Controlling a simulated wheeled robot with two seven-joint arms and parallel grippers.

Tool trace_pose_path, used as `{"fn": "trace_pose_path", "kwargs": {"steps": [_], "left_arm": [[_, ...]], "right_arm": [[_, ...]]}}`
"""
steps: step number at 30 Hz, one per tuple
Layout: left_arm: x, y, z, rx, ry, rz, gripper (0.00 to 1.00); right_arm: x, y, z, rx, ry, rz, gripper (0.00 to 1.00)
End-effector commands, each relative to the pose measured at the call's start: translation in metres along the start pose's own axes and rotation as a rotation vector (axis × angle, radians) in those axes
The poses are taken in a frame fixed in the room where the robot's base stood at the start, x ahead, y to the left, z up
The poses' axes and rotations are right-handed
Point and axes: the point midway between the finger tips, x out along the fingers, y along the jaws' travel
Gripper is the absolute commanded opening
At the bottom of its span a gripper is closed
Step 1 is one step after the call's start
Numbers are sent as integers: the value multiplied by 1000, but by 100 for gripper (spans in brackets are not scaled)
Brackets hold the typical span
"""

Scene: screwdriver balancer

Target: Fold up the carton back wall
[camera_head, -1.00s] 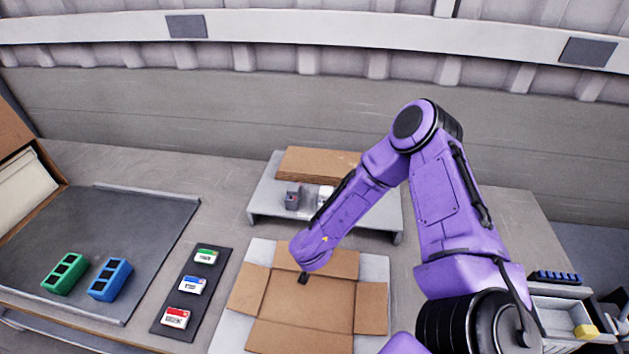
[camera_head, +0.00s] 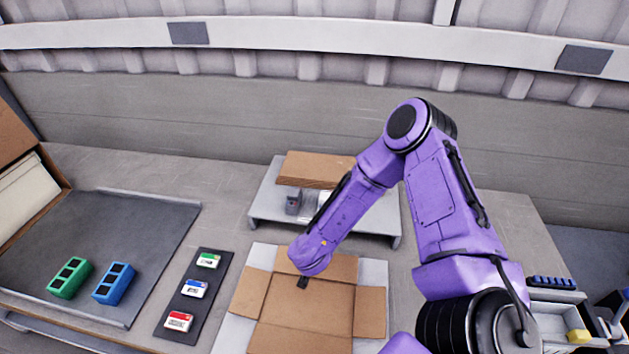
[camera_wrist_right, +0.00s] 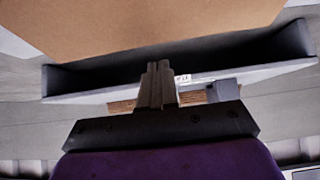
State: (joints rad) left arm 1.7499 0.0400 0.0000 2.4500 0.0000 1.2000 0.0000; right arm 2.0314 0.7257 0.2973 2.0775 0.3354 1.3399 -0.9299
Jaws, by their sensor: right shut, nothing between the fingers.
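The brown cardboard carton (camera_head: 308,312) lies opened out flat, with side flaps at left (camera_head: 250,292) and right (camera_head: 370,313). Its back wall (camera_head: 343,268) lies flat at the far side, partly hidden by my right arm. My right gripper (camera_head: 303,283) points down at the carton near the crease of the back wall. I cannot tell whether it touches the cardboard. In the right wrist view its fingers (camera_wrist_right: 158,85) are together and empty, and a broad cardboard surface (camera_wrist_right: 150,22) fills the top. My left gripper is not in view.
Behind the carton a low grey stand (camera_head: 268,205) holds stacked cardboard (camera_head: 312,169) and small items. A dark strip (camera_head: 189,315) with several labelled cards lies at left. Beyond it a grey tray (camera_head: 150,228) holds a green block (camera_head: 70,278) and a blue block (camera_head: 114,283).

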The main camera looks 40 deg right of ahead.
Motion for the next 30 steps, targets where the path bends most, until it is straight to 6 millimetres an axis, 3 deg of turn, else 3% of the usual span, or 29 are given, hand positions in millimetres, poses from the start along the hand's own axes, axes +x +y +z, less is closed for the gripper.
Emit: {"fn": "trace_pose_path", "kwargs": {"steps": [18,30], "left_arm": [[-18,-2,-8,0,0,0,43],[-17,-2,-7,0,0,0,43]], "right_arm": [[-20,0,-6,-1,0,0,0],[-19,0,-5,0,0,0,0]]}}
